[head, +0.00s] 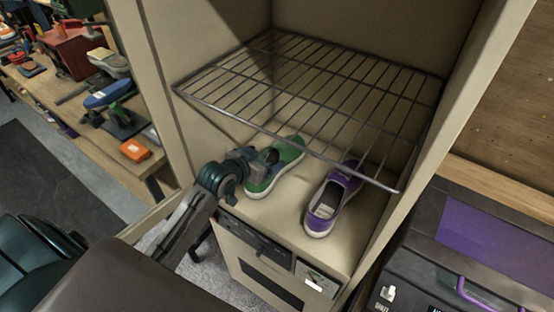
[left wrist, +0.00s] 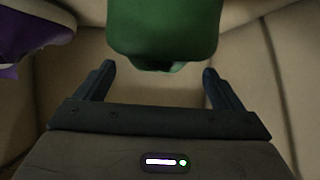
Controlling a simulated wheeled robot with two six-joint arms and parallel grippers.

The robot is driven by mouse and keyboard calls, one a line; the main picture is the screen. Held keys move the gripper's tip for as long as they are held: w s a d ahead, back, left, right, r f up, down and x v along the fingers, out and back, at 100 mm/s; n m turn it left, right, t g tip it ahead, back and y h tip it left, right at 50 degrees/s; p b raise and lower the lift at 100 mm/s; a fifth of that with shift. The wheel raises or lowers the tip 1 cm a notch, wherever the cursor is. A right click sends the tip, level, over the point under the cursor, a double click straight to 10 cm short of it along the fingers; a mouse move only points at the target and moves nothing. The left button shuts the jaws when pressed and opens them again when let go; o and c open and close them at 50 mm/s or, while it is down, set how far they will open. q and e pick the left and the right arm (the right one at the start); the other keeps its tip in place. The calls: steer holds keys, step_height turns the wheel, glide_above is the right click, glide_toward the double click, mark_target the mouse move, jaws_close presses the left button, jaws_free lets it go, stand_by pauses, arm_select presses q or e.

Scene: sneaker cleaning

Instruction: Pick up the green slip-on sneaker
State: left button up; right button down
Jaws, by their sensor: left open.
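The green slip-on sneaker (head: 284,160) stands on the floor of the beige cabinet, under the wire rack. It has a white sole, and my left gripper hides part of it in the head view. My left gripper (head: 262,158) is at the near side of the shoe. In the left wrist view, the green end of the sneaker (left wrist: 165,30) lies ahead of and between the two spread fingers (left wrist: 156,85). The gripper is open, and no finger clearly touches the shoe. My right gripper is not in view.
A purple sneaker (head: 333,199) stands just right of the green one; it also shows in the left wrist view (left wrist: 30,30). The wire rack (head: 320,90) spans the cabinet above both shoes. Cabinet walls (head: 150,80) close in the sides. A cluttered workbench (head: 75,90) stands at left.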

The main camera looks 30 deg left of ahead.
mark_target(271, 154)
arm_select(q)
steer(key=p+x, duration=0.1)
steer(key=x, duration=0.2)
steer(key=shift+w+d, duration=0.1)
steer(key=shift+w, duration=0.1)
steer(key=shift+w+d+f+p, duration=0.1)
steer(key=shift+w+f+p, duration=0.2)
steer(key=shift+w+f, duration=0.15)
steer(key=shift+s+r, duration=0.1)
steer(key=shift+c, duration=1.1)
steer(key=c, duration=1.4)
steer(key=shift+r, duration=0.15)
